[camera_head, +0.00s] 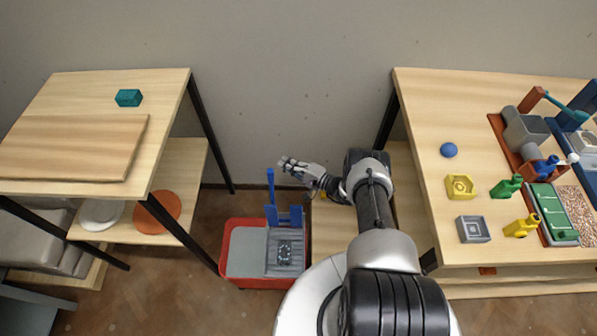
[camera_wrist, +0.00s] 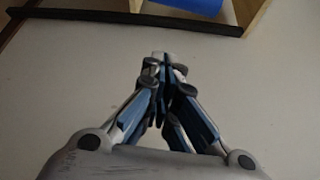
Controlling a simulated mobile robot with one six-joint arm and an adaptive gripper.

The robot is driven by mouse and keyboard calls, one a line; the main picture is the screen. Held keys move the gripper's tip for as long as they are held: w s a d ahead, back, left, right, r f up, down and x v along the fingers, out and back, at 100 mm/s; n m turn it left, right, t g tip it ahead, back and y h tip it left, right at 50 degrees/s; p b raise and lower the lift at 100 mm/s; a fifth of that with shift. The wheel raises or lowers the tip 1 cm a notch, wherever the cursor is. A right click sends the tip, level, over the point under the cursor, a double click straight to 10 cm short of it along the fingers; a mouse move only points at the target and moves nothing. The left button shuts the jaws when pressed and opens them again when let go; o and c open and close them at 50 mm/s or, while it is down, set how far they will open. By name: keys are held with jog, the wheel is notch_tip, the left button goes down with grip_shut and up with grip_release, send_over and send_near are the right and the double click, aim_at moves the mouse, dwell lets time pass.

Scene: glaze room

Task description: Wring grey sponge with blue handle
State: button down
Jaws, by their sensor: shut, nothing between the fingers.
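A red bucket (camera_head: 230,278) stands on the floor between the two tables, with a flat grey area (camera_head: 247,254) in its left part. A grey ribbed wringer (camera_head: 274,270) fills its right part. A small dark grey block, seemingly the sponge (camera_head: 284,252), lies on the wringer. A blue handle (camera_head: 271,188) stands upright at the wringer's back. My gripper (camera_head: 284,162) shows above and right of the handle's top in the head view, apart from it. In the wrist view my gripper (camera_wrist: 167,62) has its fingertips together with nothing between them.
The left table (camera_head: 75,90) carries a teal block (camera_head: 128,97) and a board (camera_head: 70,150). The right table (camera_head: 425,110) holds a blue ball (camera_head: 449,150), a yellow block (camera_head: 460,187) and several tools. A wooden surface (camera_head: 330,240) lies right beside the bucket.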

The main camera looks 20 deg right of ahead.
jog(key=shift+s+a+r+p, duration=0.2)
jog(key=shift+s+a+p, duration=0.05)
jog(key=shift+s+a, duration=0.45)
jog(key=shift+s+a+r+p, duration=0.15)
jog(key=shift+s+a+p, duration=0.1)
jog(key=shift+s+a, duration=0.4)
jog(key=shift+w, duration=0.1)
jog(key=shift+a, duration=0.1)
